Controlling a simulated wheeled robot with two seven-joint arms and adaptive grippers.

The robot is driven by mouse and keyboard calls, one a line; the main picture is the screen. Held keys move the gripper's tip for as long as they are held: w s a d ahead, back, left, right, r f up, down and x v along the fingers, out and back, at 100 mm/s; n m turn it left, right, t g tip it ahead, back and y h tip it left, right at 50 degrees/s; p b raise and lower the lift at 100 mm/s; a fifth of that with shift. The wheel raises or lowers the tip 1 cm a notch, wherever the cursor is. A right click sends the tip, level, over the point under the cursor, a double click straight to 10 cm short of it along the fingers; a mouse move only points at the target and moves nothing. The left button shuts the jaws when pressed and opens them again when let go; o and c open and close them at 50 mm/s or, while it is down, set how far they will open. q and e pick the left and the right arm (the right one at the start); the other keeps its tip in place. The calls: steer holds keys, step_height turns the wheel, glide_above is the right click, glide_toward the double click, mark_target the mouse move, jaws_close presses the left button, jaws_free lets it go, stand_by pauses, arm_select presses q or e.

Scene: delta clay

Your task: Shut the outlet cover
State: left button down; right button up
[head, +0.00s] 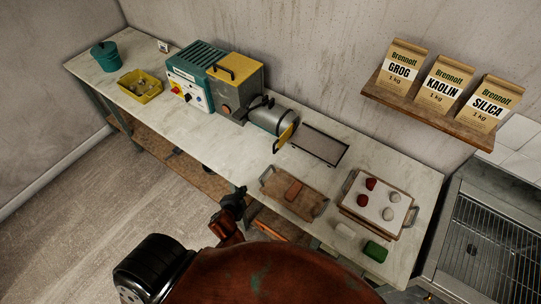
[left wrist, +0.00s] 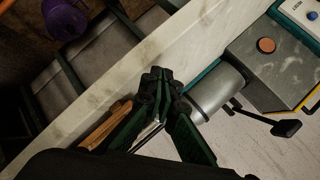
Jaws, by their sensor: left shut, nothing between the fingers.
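The outlet cover (head: 285,138) is a yellow plate with a dark edge at the right end of the grey barrel (head: 268,116) of the teal and yellow machine. It stands swung out at an angle toward the table's front, apart from the barrel end along its near side. My left gripper (head: 238,194) is at the table's front edge, in front of and left of the cover, not touching it. In the left wrist view its black fingers (left wrist: 157,80) are shut and empty, with the barrel (left wrist: 212,92) behind them; the cover cannot be made out there. My right gripper is not in view.
A brown tray (head: 270,183) with a clay block lies near the front edge. A dark flat tray (head: 319,146) lies beyond the cover. A white board (head: 377,183) with several lumps is at right. A yellow tray (head: 151,92) and teal pot (head: 103,58) stand far left.

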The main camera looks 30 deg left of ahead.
arm_select(q)
steer(key=w+d+r+m+t+h, duration=0.2)
steer(key=w+d+r+m+t, duration=0.2)
steer(key=w+r+m, duration=0.3)
steer(key=x, duration=0.3)
steer(key=r+x, duration=0.1)
steer(key=x, duration=0.6)
steer(key=shift+w+a+r, duration=0.1)
steer(key=shift+w+r, duration=0.25)
steer(key=shift+w, duration=0.1)
steer(key=shift+p+x, duration=0.3)
steer(key=shift+x, duration=0.5)
steer(key=shift+r, duration=0.15)
